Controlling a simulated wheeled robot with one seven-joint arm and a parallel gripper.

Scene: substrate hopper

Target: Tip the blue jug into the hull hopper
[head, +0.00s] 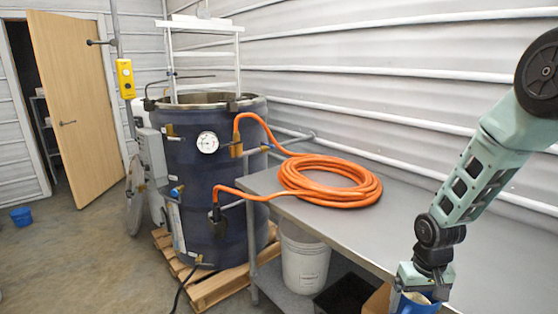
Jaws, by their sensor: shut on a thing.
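A large dark blue vessel (222,225) with an open top stands left of the middle, well apart from the jug. Nothing in view is labelled as the hull hopper, and I cannot tell whether this vessel is it.
The steel table (356,232) bears a coiled orange hose (330,181) connected to the vessel. A white bucket (304,258) stands beneath. The vessel rests on a wooden pallet (213,290). A small blue bucket (21,217) sits on open floor at left, near an open door (74,95).

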